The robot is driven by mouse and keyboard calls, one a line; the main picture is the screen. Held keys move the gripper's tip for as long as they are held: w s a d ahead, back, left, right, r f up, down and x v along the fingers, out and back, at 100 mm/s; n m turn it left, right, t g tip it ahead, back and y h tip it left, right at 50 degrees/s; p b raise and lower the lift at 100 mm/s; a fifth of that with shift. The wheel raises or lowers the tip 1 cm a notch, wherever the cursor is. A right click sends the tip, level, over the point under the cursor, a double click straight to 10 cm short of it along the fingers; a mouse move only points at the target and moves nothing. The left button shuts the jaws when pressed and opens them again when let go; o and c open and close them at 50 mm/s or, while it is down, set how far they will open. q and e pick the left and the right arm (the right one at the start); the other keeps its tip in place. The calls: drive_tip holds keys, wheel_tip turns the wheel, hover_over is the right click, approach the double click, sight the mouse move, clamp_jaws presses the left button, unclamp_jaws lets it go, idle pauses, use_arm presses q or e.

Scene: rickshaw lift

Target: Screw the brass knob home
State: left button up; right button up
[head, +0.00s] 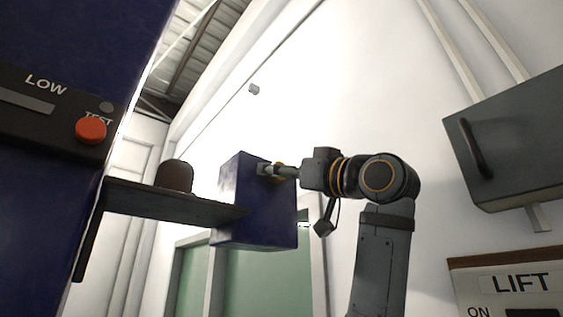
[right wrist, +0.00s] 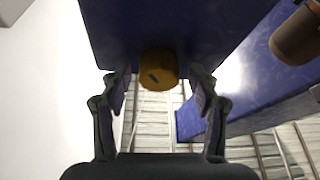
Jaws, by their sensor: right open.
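The brass knob (right wrist: 159,70) is in the right wrist view, on the underside or face of a dark blue box (right wrist: 140,22), with a short dark mark on it. In the head view only a sliver of the knob (head: 279,167) shows behind my gripper, at the blue box (head: 270,215). My right gripper (right wrist: 159,85) is open, its two fingers standing apart on either side of the knob. I cannot tell whether they touch it. In the head view the right gripper (head: 275,170) reaches the box from the right. My left gripper is not in view.
A dark shelf (head: 150,199) with a brown rounded object (head: 174,176) ends near the box. A blue panel with a red TEST button (head: 91,130) stands at left. A grey cabinet (head: 520,140) and a LIFT sign (head: 515,284) are at right.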

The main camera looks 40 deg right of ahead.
drive_tip(key=shift+s+d, duration=0.15)
drive_tip(key=shift+d, duration=0.05)
drive_tip(key=shift+c, duration=0.3)
drive_tip(key=shift+a, duration=0.1)
drive_tip(key=c, duration=1.1)
drive_tip(key=shift+f+m, duration=0.1)
drive_tip(key=shift+m, duration=0.2)
